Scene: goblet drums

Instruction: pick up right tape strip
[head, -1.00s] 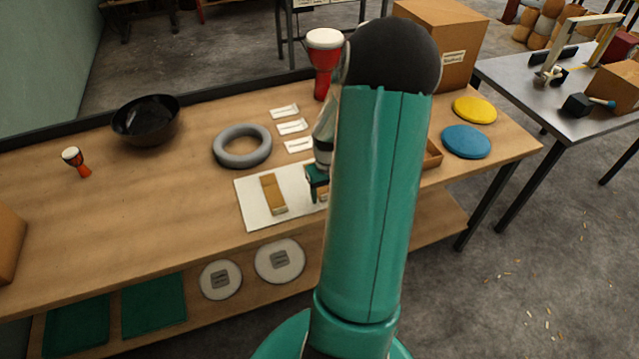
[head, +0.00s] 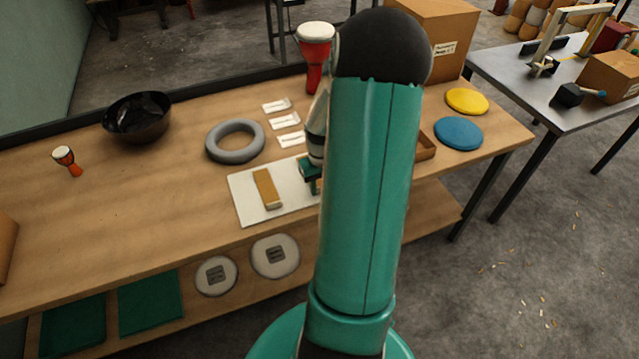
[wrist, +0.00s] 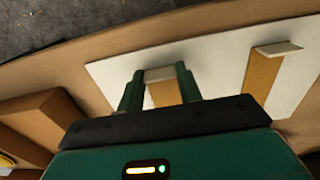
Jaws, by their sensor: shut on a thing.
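The right tape strip (wrist: 165,93) is tan with a pale end. In the wrist view it lies between the two green fingers of my gripper (wrist: 160,80), which are shut on it at the pale end. In the head view my gripper (head: 313,181) is at the right part of the white board (head: 240,205), and my arm hides most of the right strip. Whether the strip is clear of the board I cannot tell. The left tape strip (head: 266,188) lies on the board, and it also shows at the right of the wrist view (wrist: 262,75).
A grey ring (head: 235,142), white labelled cards (head: 284,121) and a red goblet drum (head: 315,60) stand behind the board. A wooden tray (head: 426,147) is just right of my arm.

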